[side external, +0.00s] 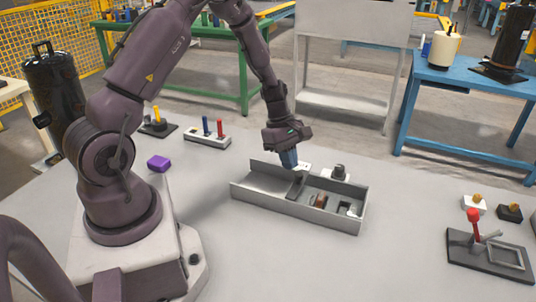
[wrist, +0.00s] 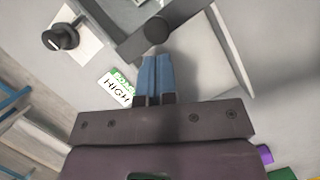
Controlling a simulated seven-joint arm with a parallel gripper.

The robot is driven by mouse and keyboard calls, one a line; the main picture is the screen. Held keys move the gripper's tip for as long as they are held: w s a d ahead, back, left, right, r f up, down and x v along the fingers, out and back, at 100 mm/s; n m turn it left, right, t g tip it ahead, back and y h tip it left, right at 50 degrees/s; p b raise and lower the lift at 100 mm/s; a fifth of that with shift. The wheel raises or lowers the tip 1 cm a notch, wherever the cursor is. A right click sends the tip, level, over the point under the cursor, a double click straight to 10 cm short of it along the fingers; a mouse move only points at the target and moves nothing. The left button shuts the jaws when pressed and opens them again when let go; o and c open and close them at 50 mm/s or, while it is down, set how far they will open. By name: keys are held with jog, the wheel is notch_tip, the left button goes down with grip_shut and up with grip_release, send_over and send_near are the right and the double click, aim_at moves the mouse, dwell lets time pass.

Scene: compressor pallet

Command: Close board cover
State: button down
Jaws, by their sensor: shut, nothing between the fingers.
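A long grey open tray (side external: 290,208) stands on the table in the side external view, with dark and brown parts inside. My gripper (side external: 290,163) points down over its back wall, left of the middle. Its blue fingers (wrist: 155,58) are shut and empty. In the wrist view a dark bar with a round end (wrist: 158,30) lies right at the fingertips; I cannot tell whether they touch. A dark upright piece (side external: 297,184) stands in the tray below the fingers. I cannot tell which part is the board cover.
A black knob on a white plate (side external: 336,173) stands behind the tray and shows in the wrist view (wrist: 60,38). A label reading HIGH (wrist: 117,90) lies near the fingers. A purple block (side external: 159,163) sits left; a red-handled fixture (side external: 488,250) right. The front table is clear.

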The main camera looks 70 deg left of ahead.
jog(key=s+a+f+v, duration=0.1)
jog(key=a+v, duration=0.1)
jog(key=v, duration=0.9)
jog(key=s+d+r+m+t+y, duration=0.4)
jog(key=s+d+r+m, duration=1.1)
jog(key=m, duration=0.6)
jog(key=d+r, duration=0.2)
jog(key=d, duration=0.1)
jog(key=shift+d+r+m, duration=0.25)
jog(key=shift+d+m, duration=0.05)
